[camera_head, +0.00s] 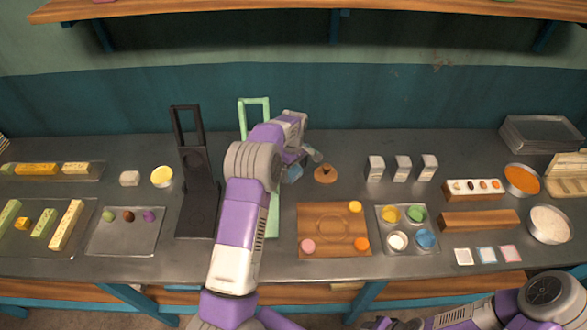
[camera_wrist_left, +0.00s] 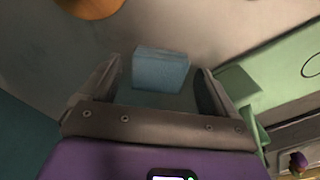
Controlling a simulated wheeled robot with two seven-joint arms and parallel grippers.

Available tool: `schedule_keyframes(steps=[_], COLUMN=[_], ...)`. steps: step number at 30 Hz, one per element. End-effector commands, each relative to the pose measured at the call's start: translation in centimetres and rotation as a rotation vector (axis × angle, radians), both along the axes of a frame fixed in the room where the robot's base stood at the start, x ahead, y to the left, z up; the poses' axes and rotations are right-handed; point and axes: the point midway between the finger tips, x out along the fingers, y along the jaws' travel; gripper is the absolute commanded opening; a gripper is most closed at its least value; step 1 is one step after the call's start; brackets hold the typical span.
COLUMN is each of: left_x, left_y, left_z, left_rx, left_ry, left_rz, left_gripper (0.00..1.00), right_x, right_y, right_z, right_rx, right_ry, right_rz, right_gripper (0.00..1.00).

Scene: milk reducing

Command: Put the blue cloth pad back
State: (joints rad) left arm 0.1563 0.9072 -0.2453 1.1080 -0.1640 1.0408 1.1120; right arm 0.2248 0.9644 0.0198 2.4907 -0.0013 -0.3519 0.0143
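A small light-blue block-like pad (camera_wrist_left: 160,70) shows in the left wrist view, between my left gripper's fingers (camera_wrist_left: 158,88), with gaps on both sides. The fingers are apart. In the head view, a small blue thing (camera_head: 292,174) shows beside my left gripper (camera_head: 303,160), just right of the green stand (camera_head: 272,222); it looks like the same pad. My left forearm hides part of that stand. A flat blue-edged square (camera_head: 487,254) lies at the front right between a white and a pink one. My right arm is at the bottom right; its fingers (camera_head: 385,324) are unclear.
A brown knob-like piece (camera_head: 325,174) stands right of the left gripper. A black stand (camera_head: 198,208) is to its left. A wooden board (camera_head: 333,232) and a tray of coloured cups (camera_head: 408,250) lie in front. Three white cartons (camera_head: 402,169) stand further right.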

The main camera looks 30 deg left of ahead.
Motion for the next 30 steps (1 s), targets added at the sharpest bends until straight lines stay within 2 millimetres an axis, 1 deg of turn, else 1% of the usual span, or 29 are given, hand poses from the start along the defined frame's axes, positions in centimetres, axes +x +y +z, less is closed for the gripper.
schedule_keyframes(steps=[5, 8, 11, 18, 21, 25, 30], left_x=[0.0, 0.0, 0.1, 0.1, 0.1, 0.1, 0.0], left_y=[0.0, 0.0, 0.0, 0.0, 0.0, 0.0, 0.0], left_z=[0.1, 0.6, 2.0, 7.2, 9.2, 11.1, 12.2], left_rx=[0.0, 0.001, 0.001, 0.002, 0.001, 0.001, 0.0], left_ry=[0.0, -0.001, -0.003, -0.006, -0.003, -0.002, 0.0], left_rz=[0.0, 0.0, 0.0, 0.0, 0.0, 0.0, -0.001], left_gripper=[0.9, 0.9, 0.9, 0.9, 0.9, 0.9, 0.9], right_x=[0.0, 0.0, 0.0, 0.0, 0.0, 0.0, 0.0], right_y=[0.0, 0.0, 0.0, 0.0, 0.0, 0.0, 0.0], right_z=[0.0, 0.2, 0.3, 1.0, 1.3, 1.5, 1.7], right_rx=[0.0, 0.0, 0.0, 0.0, 0.0, 0.0, 0.0], right_ry=[0.0, 0.0, 0.0, 0.0, 0.0, 0.0, 0.0], right_rz=[0.0, 0.0, 0.0, 0.0, 0.0, 0.0, 0.0], right_gripper=[0.43, 0.43, 0.43, 0.43, 0.43, 0.43, 0.43])
